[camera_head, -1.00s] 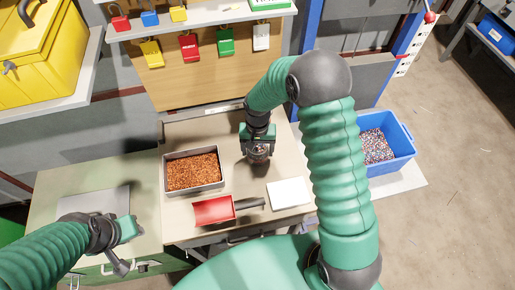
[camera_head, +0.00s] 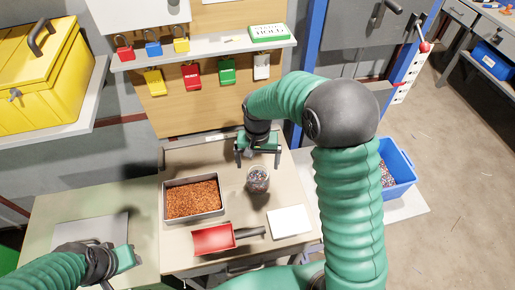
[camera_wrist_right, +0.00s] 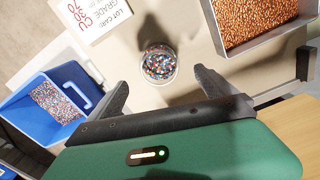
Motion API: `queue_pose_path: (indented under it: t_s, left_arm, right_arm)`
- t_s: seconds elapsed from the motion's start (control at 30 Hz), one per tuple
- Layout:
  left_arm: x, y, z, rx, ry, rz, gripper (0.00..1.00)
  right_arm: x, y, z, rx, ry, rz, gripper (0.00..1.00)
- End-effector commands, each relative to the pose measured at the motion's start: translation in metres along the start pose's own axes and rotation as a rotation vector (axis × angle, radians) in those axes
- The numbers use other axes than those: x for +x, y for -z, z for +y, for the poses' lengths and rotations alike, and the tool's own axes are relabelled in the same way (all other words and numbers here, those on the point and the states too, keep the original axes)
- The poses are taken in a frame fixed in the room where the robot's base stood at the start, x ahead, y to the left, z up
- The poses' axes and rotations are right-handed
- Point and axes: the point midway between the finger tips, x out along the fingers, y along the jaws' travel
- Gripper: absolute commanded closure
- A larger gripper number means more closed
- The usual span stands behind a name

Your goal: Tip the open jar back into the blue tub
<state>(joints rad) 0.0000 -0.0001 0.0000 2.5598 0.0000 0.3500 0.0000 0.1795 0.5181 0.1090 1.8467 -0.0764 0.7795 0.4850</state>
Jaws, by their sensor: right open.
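The open jar (camera_head: 258,181) stands upright on the table, holding mixed coloured granules. It also shows from above in the right wrist view (camera_wrist_right: 158,63), just beyond the fingertips. My right gripper (camera_head: 257,160) is open and empty, with its fingers apart, above and behind the jar and clear of it. Its fingers show in the right wrist view (camera_wrist_right: 161,82). The blue tub (camera_head: 403,182), partly hidden by my right arm, sits at the right and holds similar granules. It also shows in the right wrist view (camera_wrist_right: 20,112). My left gripper (camera_head: 118,262) is over the left bench; its fingers are unclear.
A metal tray (camera_head: 222,208) of copper-coloured granules is left of the jar. A red scoop (camera_head: 213,239) with a dark handle lies in front. A white card (camera_head: 289,221) lies right of the scoop. A shelf (camera_head: 205,49) with padlocks is behind the table.

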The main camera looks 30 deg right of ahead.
Motion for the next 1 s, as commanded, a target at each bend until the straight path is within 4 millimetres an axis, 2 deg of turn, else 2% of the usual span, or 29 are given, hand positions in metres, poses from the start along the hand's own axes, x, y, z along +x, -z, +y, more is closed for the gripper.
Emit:
queue_pose_path:
  t_s: [0.03,0.2,0.37,0.47,0.6,0.73,0.83,1.0]
  left_arm:
    - [-0.003,0.001,0.0,0.0,0.0,0.0,0.64]
    - [-0.006,0.001,0.0,0.0,0.0,0.0,0.64]
    - [-0.007,0.002,0.0,0.0,0.0,0.0,0.64]
    - [-0.007,0.002,0.0,0.0,0.0,0.0,0.64]
    - [-0.007,0.002,0.0,0.0,0.0,0.0,0.64]
    - [-0.007,0.002,0.0,0.0,0.0,0.0,0.64]
    - [-0.007,0.001,0.0,0.0,0.0,0.0,0.64]
    - [-0.007,0.002,0.0,0.0,0.0,0.0,0.64]
  right_arm:
    - [-0.017,0.001,0.0,0.0,0.002,0.005,0.05]
    - [-0.056,0.001,-0.001,0.0,0.001,0.003,0.05]
    - [-0.072,-0.001,0.0,-0.005,0.0,0.001,0.05]
    - [-0.07,-0.018,0.001,-0.07,0.009,0.026,0.05]
    - [-0.052,-0.071,0.011,-0.275,0.035,0.112,0.05]
    - [-0.036,-0.116,0.025,-0.44,0.054,0.192,0.05]
    - [-0.03,-0.134,0.031,-0.504,0.059,0.223,0.05]
    - [-0.028,-0.136,0.032,-0.517,0.06,0.228,0.05]
